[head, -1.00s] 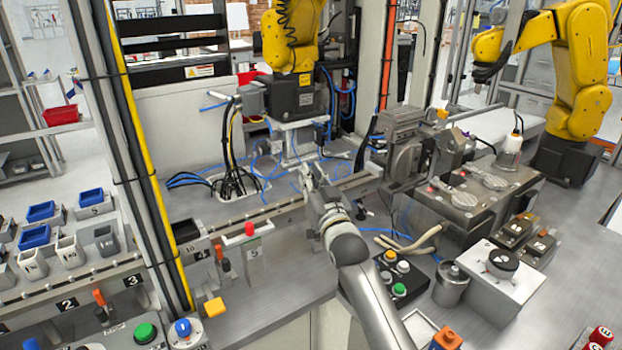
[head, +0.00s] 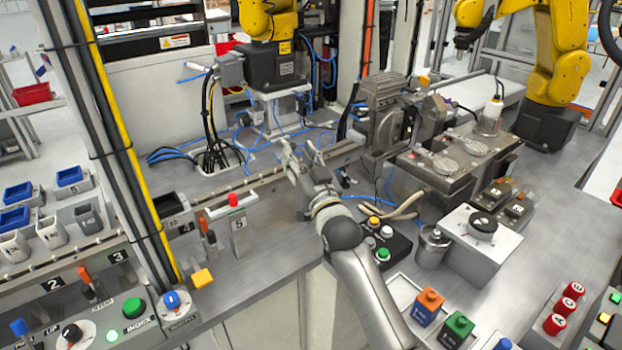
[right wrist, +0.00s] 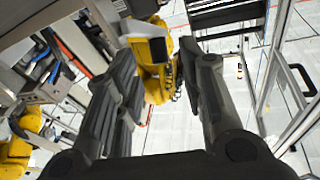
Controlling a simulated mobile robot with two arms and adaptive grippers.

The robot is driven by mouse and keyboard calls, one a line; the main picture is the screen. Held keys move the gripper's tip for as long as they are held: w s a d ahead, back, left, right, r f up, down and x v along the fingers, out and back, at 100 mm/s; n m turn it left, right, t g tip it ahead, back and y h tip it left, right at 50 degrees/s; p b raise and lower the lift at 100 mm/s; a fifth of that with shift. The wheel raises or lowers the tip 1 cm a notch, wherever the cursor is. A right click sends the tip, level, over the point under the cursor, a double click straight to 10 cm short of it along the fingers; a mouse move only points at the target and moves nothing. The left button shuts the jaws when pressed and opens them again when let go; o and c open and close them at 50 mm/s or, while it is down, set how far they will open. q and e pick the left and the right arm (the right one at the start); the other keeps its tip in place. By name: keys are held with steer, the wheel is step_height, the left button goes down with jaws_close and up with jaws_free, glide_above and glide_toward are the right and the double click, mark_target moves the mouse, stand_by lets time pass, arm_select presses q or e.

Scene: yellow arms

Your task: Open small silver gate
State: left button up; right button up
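My right gripper (head: 300,152) is in the middle of the head view, with its fingers spread apart and nothing between them. In the right wrist view its two dark fingers (right wrist: 157,60) also stand wide apart. It is in front of a silver rail (head: 262,188) that crosses the bench; I cannot tell whether it touches it. I cannot pick out the small silver gate for sure. A grey metal machine block (head: 388,118) with a round plate stands at the right end of the rail. My left gripper is not in view.
A black button box (head: 383,246) is by my right arm. A yellow robot arm (head: 268,22) stands behind, with loose blue cables.

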steer(key=v, duration=0.8)
steer(key=shift+s, duration=0.1)
